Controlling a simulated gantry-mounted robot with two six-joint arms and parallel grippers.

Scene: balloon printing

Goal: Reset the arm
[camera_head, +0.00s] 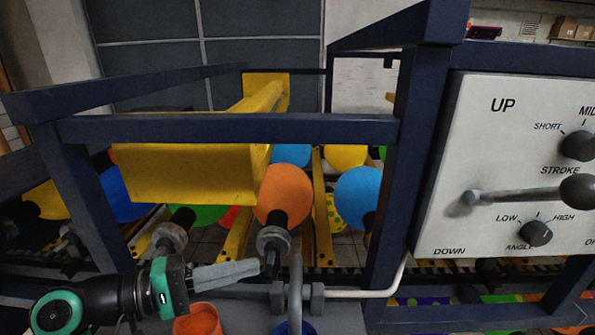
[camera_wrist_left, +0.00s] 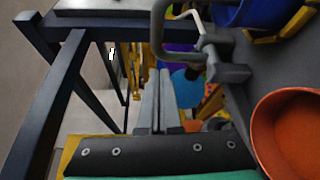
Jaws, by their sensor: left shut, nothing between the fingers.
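My left gripper (camera_head: 260,264) comes in from the lower left of the head view, with its grey fingers pointing right. It is shut and empty, just beneath an orange balloon (camera_head: 284,190) on a dark nozzle (camera_head: 274,240). In the left wrist view its fingers (camera_wrist_left: 155,100) lie side by side in the middle. Their tips appear close to a grey bent handle (camera_head: 296,285) on a bar, which also shows in the wrist view (camera_wrist_left: 215,50); I cannot tell whether they touch. My right gripper is in neither view.
A dark blue frame (camera_head: 230,128) surrounds several balloons and a yellow block (camera_head: 190,172). An orange container (camera_head: 197,322) stands below my left gripper, and a blue one (camera_head: 290,328) is to its right. A white control panel (camera_head: 500,130) with a lever (camera_head: 525,195) stands at right.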

